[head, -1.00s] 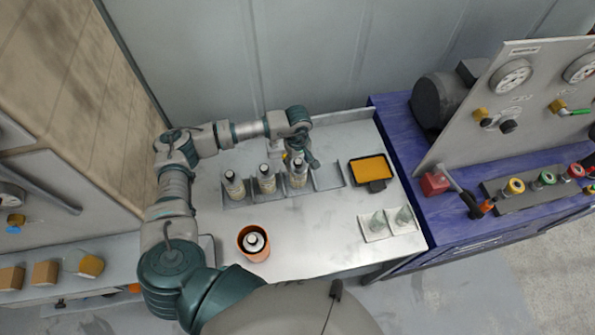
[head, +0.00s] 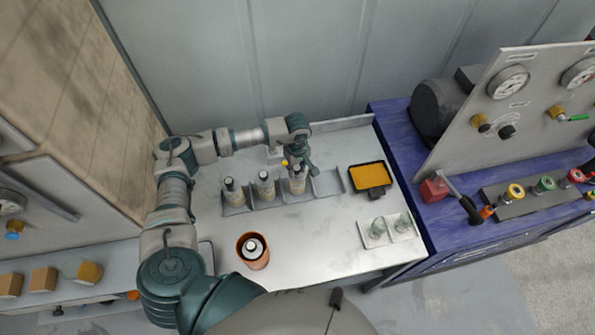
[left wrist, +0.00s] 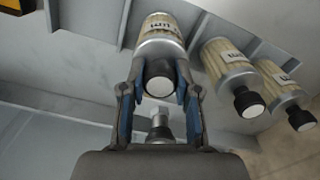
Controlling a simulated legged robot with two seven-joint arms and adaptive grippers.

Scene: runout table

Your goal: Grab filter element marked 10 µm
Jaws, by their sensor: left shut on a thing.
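Three pale cylindrical filter elements with dark caps stand in a row in the rack's slots: the left one (head: 234,194), the middle one (head: 266,187) and the right one (head: 297,186). My left gripper (head: 299,168) is at the top of the right one. In the left wrist view my left gripper (left wrist: 159,84) is shut on the cap end of this filter element (left wrist: 159,37). Its label shows only part of a "µm" marking; the number is not readable. The other two filter elements (left wrist: 226,66) stand beside it, apart from the fingers. My right gripper is not in view.
An empty rack slot (head: 327,183) lies to the right. An orange pot (head: 253,260) with a capped item inside stands in front. A black tray with a yellow inside (head: 368,176) and a pale holder with two clear pieces (head: 378,242) are at right. The table's middle front is clear.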

